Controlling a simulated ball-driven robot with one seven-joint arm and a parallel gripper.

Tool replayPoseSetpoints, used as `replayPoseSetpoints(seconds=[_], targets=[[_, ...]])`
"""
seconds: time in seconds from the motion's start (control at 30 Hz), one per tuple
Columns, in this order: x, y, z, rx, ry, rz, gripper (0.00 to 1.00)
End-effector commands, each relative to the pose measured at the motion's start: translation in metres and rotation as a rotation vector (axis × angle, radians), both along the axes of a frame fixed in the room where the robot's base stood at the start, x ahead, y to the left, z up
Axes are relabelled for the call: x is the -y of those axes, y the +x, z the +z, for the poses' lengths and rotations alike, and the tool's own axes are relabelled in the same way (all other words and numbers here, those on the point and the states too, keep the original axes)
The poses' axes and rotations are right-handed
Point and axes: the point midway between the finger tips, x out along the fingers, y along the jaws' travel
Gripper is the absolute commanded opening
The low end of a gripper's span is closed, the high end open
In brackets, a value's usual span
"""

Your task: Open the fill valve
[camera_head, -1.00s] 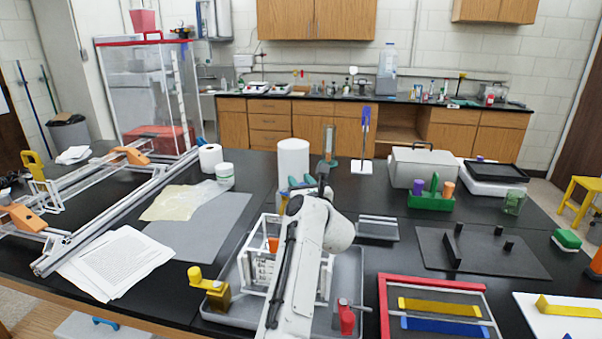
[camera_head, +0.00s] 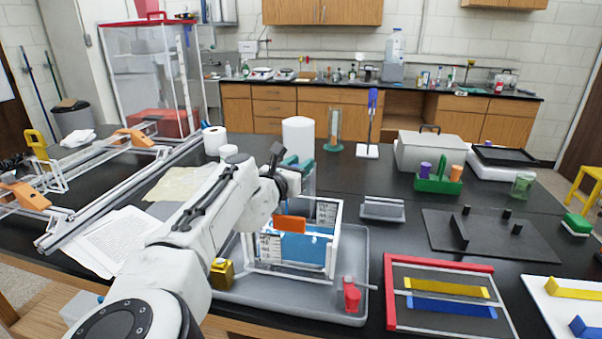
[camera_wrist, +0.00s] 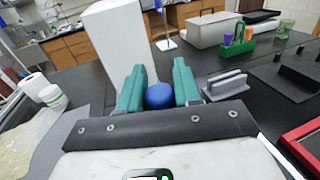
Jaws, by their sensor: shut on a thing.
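My gripper (camera_head: 292,168) is above the back of a clear-walled tank (camera_head: 338,225) in the head view. In the wrist view its teal fingers (camera_wrist: 160,92) are shut around a blue round knob (camera_wrist: 160,97). What the knob is attached to is hidden, so I cannot tell its turn. The tank stands in a grey tray (camera_head: 345,318), with an orange plate (camera_head: 290,224) and a blue area (camera_head: 312,250) inside. A yellow valve (camera_head: 221,274) at the tray's left is partly covered by my arm. A red valve (camera_head: 351,297) is at the front right.
A white cylinder (camera_head: 298,138) stands just behind my gripper. A grey slotted block (camera_head: 383,209) is right of the tank. A red-edged frame (camera_head: 439,262) lies further right. Papers (camera_head: 98,240) and a rail frame (camera_head: 110,205) are on the left.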

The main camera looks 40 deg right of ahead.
Motion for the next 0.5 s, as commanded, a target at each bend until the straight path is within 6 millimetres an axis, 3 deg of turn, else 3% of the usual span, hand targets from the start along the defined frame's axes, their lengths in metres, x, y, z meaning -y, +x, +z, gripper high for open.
replayPoseSetpoints(seconds=[0.5], targets=[[-0.0031, 0.0023, 0.0033, 0.004, -0.003, -0.054, 0.03]])
